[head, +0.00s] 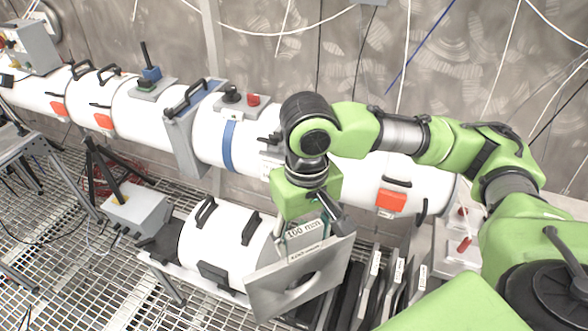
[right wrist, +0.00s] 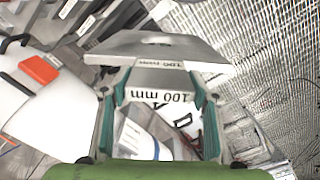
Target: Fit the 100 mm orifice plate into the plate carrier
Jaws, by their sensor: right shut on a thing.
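My right gripper (head: 308,230) is shut on the tab of the 100 mm orifice plate (head: 332,262). The plate is a square grey metal sheet with a round hole, tilted, held in the air in front of the short white pipe piece. Its "100 mm" label shows between the fingers. In the right wrist view, the plate (right wrist: 118,46) extends beyond my gripper (right wrist: 157,88). A grey upright housing with a black handle (head: 184,135) sits in the long white pipe; I cannot tell if it is the plate carrier. My left gripper is not in view.
A rack of labelled plates (head: 393,283) stands right of the held plate. The short white pipe piece (head: 222,248) lies on a low stand. The long white pipe (head: 140,102) runs along the wall behind. A grey box (head: 138,209) and tripod stand left. Grating floor shows at lower left.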

